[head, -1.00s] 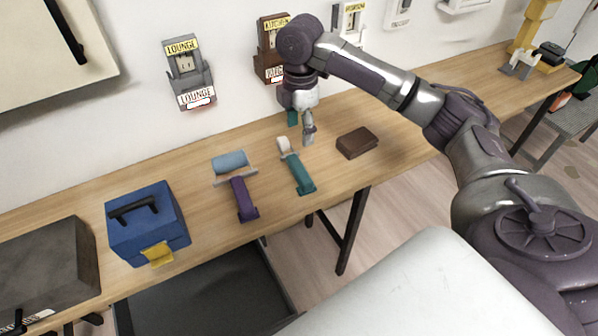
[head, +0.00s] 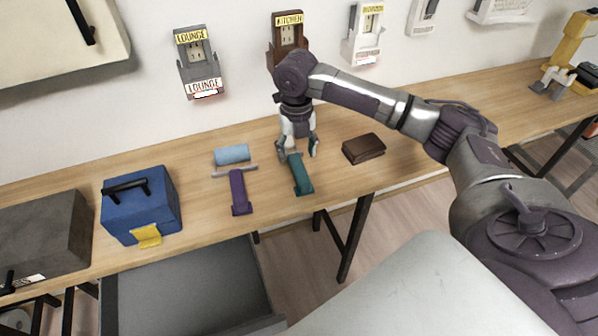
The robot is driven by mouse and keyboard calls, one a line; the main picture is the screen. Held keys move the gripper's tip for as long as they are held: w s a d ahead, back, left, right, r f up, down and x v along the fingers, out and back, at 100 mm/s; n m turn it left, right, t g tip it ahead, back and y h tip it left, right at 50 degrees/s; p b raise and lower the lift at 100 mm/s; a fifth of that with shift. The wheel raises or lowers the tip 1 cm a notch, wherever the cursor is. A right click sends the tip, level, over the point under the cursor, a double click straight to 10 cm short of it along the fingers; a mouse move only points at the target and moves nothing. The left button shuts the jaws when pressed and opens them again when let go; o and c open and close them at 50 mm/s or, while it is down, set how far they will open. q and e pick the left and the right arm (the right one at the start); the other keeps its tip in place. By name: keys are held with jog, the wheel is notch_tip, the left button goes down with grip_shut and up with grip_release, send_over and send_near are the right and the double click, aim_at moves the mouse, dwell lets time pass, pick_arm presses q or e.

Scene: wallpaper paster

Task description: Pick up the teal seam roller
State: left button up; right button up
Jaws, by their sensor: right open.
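The teal seam roller (head: 301,179) lies on the wooden table, its teal handle pointing toward the front edge. Its roller end at the back is largely hidden by my right gripper (head: 297,153). My right gripper is open and points down, with its fingers on either side of the tool's back part. I cannot tell whether the fingers touch it. My left gripper is not in view.
A purple-handled roller (head: 239,190) with a light blue roller lies to the left. A brown wallet-like block (head: 363,149) lies to the right. A blue toolbox (head: 141,208) and a dark grey case (head: 40,238) stand further left. Labelled holders, one marked LOUNGE (head: 200,65), hang on the wall.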

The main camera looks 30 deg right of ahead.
aim_at(299, 168)
jog(key=shift+s+d+f, duration=0.1)
jog(key=shift+d+f, duration=0.05)
jog(key=shift+f, duration=1.55)
jog(key=shift+d+f, duration=0.1)
jog(key=shift+f, duration=1.55)
jog(key=shift+f+p, duration=0.25)
jog(key=shift+p, duration=0.3)
grip_shut()
